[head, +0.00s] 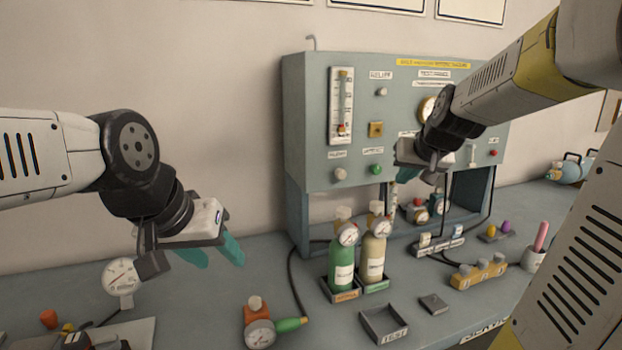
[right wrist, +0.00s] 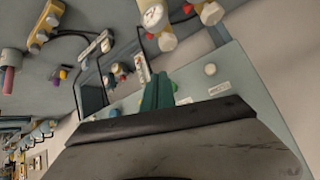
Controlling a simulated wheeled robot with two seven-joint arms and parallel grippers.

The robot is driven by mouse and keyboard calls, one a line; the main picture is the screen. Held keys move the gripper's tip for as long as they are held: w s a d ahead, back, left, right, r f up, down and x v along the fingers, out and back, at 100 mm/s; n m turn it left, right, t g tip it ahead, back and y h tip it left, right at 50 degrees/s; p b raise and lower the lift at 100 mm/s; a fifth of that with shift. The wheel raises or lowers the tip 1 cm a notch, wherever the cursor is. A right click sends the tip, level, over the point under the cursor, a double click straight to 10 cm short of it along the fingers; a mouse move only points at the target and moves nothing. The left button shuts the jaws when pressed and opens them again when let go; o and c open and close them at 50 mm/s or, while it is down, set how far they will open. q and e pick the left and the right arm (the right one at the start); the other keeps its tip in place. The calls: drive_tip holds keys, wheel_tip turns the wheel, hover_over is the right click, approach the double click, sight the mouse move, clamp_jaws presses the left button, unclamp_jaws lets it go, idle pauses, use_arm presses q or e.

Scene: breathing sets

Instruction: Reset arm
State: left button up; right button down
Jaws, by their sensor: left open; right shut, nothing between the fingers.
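My left gripper (head: 212,255) hangs above the left part of the bench in the head view, with its teal fingers apart and nothing between them. My right gripper (head: 412,172) is in front of the grey test panel (head: 305,110), near its lower middle, and partly covers it. In the right wrist view its teal fingers (right wrist: 158,92) are together and empty. I cannot tell how far the right fingers are from the panel face.
A green cylinder (head: 341,266) and a tan cylinder (head: 373,262) with gauges stand in front of the panel. An empty tray (head: 384,324) lies before them. A round gauge (head: 121,277) stands below the left gripper. An orange-and-green regulator (head: 258,326) sits at the front.

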drive_tip(key=s+a+f+g, duration=0.1)
drive_tip(key=s+a, duration=0.2)
drive_tip(key=s, duration=0.5)
drive_tip(key=s+a+f+n+g, duration=0.1)
drive_tip(key=s+a+f, duration=0.1)
drive_tip(key=s, duration=0.6)
drive_tip(key=s+a+f+g+y, duration=0.1)
drive_tip(key=s+a, duration=0.3)
drive_tip(key=s, duration=0.4)
drive_tip(key=shift+f+n, duration=0.3)
drive_tip(key=shift+f, duration=0.05)
